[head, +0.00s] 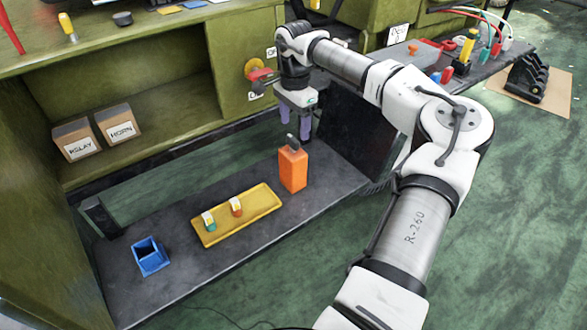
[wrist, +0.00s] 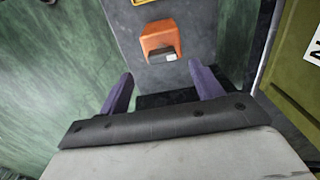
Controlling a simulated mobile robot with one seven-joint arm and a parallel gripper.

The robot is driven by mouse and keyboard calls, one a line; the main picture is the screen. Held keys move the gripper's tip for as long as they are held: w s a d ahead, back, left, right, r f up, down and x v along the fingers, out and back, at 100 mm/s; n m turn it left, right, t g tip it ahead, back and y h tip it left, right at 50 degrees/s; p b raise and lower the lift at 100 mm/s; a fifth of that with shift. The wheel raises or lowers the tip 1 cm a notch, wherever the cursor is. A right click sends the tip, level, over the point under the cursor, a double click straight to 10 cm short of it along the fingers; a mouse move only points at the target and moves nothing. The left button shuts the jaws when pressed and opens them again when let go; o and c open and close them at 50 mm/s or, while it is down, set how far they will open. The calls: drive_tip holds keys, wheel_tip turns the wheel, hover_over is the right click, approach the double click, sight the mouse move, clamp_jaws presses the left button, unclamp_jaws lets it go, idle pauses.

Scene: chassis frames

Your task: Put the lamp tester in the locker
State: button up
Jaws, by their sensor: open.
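An upright orange block (head: 293,170) with a dark grey piece on top, which looks like the lamp tester, stands on the dark low shelf (head: 190,272), right of the yellow tray. In the wrist view an orange body (wrist: 160,38) with a small pale patch lies just beyond the fingertips. My gripper (head: 295,122) points down, its purple fingers apart and empty, just above and behind the block in the head view. The wrist view shows clear space between the fingers (wrist: 161,74). The green cabinet (head: 165,90) has an open compartment; I cannot tell whether it is the locker.
The yellow tray (head: 215,236) holds two small items. A blue open bin (head: 150,262) stands left. Boxes labelled RELAY (head: 75,140) and HORN (head: 119,124) sit in the cabinet. A dark upright panel (head: 355,130) stands right of the block.

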sight(293, 138)
drive_tip(key=shift+w+a+f, duration=0.1)
drive_tip(key=shift+a+f, duration=0.05)
drive_tip(key=shift+f, duration=1.4)
drive_tip(key=shift+a+f, duration=0.1)
drive_tip(key=shift+f, duration=1.4)
clamp_jaws()
